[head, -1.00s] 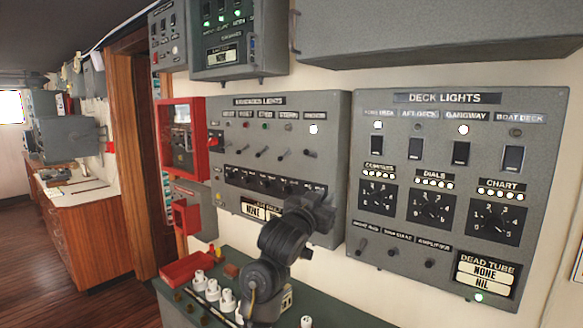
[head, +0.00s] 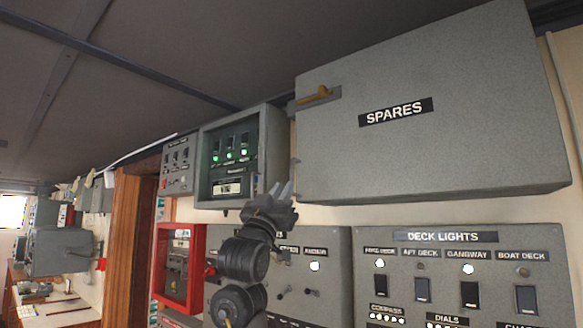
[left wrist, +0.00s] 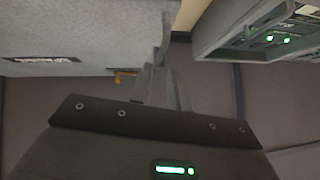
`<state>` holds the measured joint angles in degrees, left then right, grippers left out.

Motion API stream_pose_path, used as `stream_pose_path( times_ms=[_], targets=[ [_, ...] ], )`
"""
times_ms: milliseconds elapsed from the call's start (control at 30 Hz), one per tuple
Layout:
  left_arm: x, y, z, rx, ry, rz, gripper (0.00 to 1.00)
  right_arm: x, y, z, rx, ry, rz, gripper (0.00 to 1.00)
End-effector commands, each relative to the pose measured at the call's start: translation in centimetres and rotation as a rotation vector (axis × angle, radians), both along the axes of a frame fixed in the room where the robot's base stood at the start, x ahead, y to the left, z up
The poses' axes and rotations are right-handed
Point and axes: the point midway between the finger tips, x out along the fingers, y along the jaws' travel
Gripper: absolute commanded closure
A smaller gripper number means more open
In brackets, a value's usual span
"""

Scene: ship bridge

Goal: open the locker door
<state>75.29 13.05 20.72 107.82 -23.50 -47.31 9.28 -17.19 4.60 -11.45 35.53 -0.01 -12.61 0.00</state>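The grey locker labelled SPARES (head: 450,140) hangs high on the wall at the upper right of the head view. Its door looks shut. A brass handle (head: 318,95) on a dark plate sits at its upper left edge. In the left wrist view the locker (left wrist: 80,25) fills the upper left, with the handle (left wrist: 125,73) below its edge. My left gripper (head: 282,187) is raised just left of the locker's lower left corner, below and apart from the handle. Its fingers (left wrist: 162,88) look a little apart, with nothing between them. My right gripper is out of view.
A grey panel with green lights (head: 232,160) is close behind and left of my left gripper. The DECK LIGHTS panel (head: 450,280) is below the locker. A red box (head: 180,262) is at lower left. The ceiling (head: 150,70) is open above left.

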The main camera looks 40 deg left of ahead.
Motion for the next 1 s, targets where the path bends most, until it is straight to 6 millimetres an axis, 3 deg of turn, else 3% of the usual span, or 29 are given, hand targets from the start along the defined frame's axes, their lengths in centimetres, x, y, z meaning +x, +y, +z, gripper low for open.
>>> stream_pose_path(
  times_ms=[33, 100, 333, 800, 933, 1000],
  targets=[
    [0.8, 0.1, 1.5, -0.001, 0.003, -0.002, 0.82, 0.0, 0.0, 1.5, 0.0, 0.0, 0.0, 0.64],
    [1.7, 0.4, 2.5, -0.002, 0.003, -0.001, 0.82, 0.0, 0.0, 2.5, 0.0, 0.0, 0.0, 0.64],
    [4.0, 0.9, 4.6, -0.002, 0.001, 0.0, 0.82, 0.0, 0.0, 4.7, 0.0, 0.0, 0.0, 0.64],
    [5.0, 1.1, 5.1, 0.001, 0.0, 0.001, 0.82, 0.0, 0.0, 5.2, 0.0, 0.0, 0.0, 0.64],
    [4.9, 1.1, 5.1, 0.001, 0.0, 0.001, 0.99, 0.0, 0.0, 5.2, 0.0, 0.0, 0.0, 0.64],
    [4.9, 1.1, 5.1, 0.0, 0.0, 0.001, 1.0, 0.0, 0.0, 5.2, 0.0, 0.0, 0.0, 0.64]
  ],
)
